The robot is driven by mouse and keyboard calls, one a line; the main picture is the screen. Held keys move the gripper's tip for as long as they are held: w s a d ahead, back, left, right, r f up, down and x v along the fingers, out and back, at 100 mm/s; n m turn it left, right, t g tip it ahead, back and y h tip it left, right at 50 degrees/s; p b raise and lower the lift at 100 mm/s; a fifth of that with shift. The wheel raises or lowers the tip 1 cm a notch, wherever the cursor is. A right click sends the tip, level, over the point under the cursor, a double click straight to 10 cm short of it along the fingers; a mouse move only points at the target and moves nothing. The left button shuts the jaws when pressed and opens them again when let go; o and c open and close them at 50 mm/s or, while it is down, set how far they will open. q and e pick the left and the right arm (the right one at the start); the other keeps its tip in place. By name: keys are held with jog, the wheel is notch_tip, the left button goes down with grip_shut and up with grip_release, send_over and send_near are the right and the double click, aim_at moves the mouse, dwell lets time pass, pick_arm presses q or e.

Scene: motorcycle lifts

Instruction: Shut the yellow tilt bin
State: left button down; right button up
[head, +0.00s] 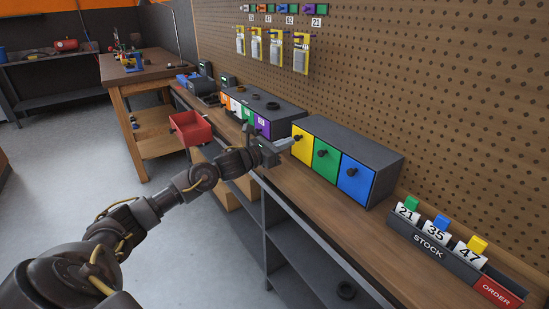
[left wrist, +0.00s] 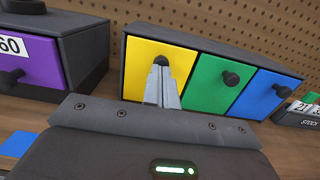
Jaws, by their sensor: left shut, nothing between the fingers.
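The yellow tilt bin (head: 302,146) is the left one of three fronts in a dark grey cabinet on the bench. In the left wrist view the yellow front (left wrist: 143,62) looks flush with its neighbours, with a black knob (left wrist: 161,61) near its top. My left gripper (head: 289,142) is shut and empty, its fingertips at the knob of the yellow front. It also shows in the left wrist view (left wrist: 162,72), the tips overlapping the knob; I cannot tell whether they touch. My right gripper is not in view.
Green (head: 327,160) and blue (head: 356,179) bins sit beside the yellow one. A second cabinet (head: 272,108) with a purple front stands to the left. A red open bin (head: 190,129) juts out farther left. A stock rack (head: 437,245) stands at the right.

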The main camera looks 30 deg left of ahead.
pick_arm(q)
jog(key=shift+w+d+r+g+p, duration=0.1)
jog(key=shift+w+r+g+p, duration=0.2)
jog(key=shift+g+p, duration=0.2)
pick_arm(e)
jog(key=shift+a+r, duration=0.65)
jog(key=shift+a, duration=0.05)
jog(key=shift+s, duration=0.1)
pick_arm(q)
jog(key=shift+s, duration=0.1)
jog(key=b+v, duration=0.4)
jog(key=v, duration=0.9)
jog(key=shift+s+f, duration=0.25)
jog(key=shift+s, duration=0.1)
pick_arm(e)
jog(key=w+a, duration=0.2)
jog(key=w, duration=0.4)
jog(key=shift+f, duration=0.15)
pick_arm(q)
jog(key=shift+r, duration=0.1)
